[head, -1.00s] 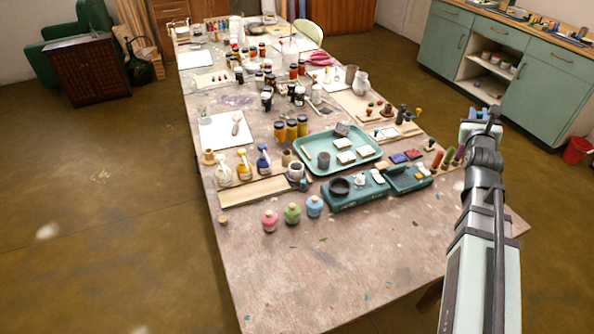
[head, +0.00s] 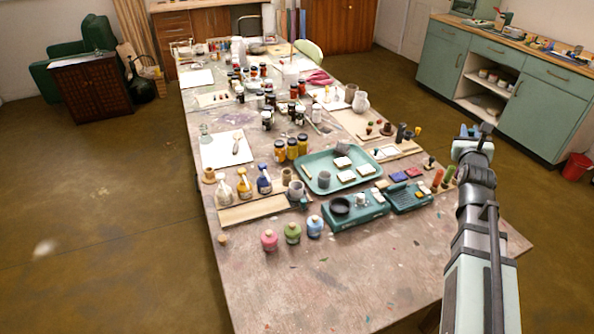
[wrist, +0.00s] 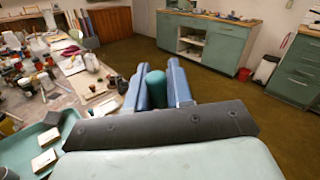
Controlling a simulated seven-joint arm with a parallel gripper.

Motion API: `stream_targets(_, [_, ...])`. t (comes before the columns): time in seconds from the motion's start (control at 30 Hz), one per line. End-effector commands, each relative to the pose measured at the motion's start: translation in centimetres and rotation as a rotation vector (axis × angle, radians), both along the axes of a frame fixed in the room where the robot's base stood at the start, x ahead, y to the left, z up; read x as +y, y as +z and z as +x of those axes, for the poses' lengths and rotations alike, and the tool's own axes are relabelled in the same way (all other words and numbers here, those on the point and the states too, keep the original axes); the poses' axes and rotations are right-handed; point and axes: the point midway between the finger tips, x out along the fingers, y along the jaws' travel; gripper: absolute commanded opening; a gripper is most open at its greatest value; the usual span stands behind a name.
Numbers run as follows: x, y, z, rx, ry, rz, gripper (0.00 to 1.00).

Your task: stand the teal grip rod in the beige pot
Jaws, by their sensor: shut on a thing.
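My gripper (wrist: 156,84) is shut on a teal rod (wrist: 155,90), which stands between its two blue fingers in the wrist view. In the head view my gripper (head: 477,132) is raised at the right, off the table's right side. The rod cannot be told apart from the fingers there. A small beige pot (head: 286,176) stands on the table left of the teal tray, close to a pale grey mug (head: 296,191). The pot is well to the left of my gripper. Its inside is too small to see.
The table's near part (head: 330,280) is mostly clear. Green cabinets (head: 455,62) stand at the back right.

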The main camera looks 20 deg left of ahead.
Motion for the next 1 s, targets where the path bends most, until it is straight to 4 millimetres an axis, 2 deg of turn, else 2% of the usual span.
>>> stream_targets(0.23, [8.5, -1.1, 1.6, 0.003, 0.114, 0.03, 0.0])
stream_targets(0.5, [19.0, -2.6, 2.0, 0.01, 0.243, 0.066, 0.0])
stream_targets(0.77, [29.2, -4.1, 1.0, 0.024, 0.358, 0.1, 0.0])
stream_targets(1.0, [38.5, -5.8, -1.0, 0.043, 0.456, 0.13, 0.0])
